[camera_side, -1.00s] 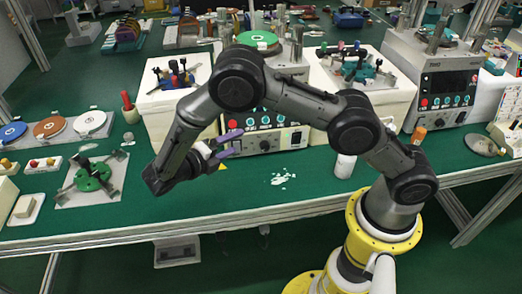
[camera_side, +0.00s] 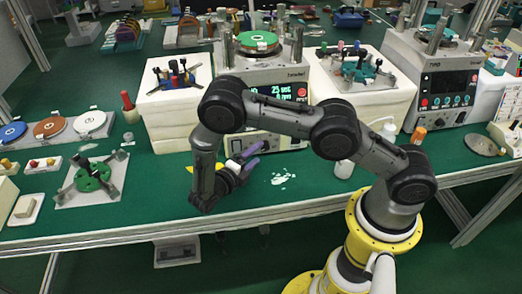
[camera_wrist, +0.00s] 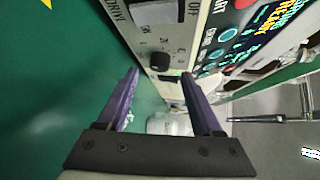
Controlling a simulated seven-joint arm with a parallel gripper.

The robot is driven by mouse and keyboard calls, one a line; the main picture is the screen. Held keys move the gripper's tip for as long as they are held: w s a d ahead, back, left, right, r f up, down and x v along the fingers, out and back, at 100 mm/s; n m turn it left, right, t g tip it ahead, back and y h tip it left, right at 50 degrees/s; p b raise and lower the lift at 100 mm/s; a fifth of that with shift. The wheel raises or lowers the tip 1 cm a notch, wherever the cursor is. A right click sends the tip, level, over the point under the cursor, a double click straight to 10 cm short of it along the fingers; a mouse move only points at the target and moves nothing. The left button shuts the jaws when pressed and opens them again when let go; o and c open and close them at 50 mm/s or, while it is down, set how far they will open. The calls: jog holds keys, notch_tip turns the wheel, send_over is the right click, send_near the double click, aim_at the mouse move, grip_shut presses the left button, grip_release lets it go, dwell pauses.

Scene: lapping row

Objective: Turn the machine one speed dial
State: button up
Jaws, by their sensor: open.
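Machine one (camera_side: 262,72) appears to be the middle lapping machine, with a green plate on top and a lit display (camera_side: 272,94). In the wrist view, a small black dial (camera_wrist: 160,61) with scale marks sits on its pale front panel (camera_wrist: 140,32). My gripper (camera_side: 256,154) is low in front of this panel in the side view, its purple fingers pointing at it. In the wrist view my gripper (camera_wrist: 160,75) is open and empty. The dial shows in the gap between the fingertips, just beyond them. Contact with the dial cannot be told. In the side view the arm hides part of the panel.
White blocks with fixtures stand left (camera_side: 176,115) and right (camera_side: 365,100) of the machine. A white bottle (camera_side: 343,169) stands to the right of my gripper. White splashes (camera_side: 282,179) mark the green bench. A green fixture (camera_side: 92,177) lies at left.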

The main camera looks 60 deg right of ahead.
aim_at(264, 148)
jog(key=shift+d+f, duration=0.15)
jog(key=shift+d, duration=0.75)
jog(key=shift+d+f, duration=0.15)
jog(key=shift+d, duration=0.7)
grip_shut()
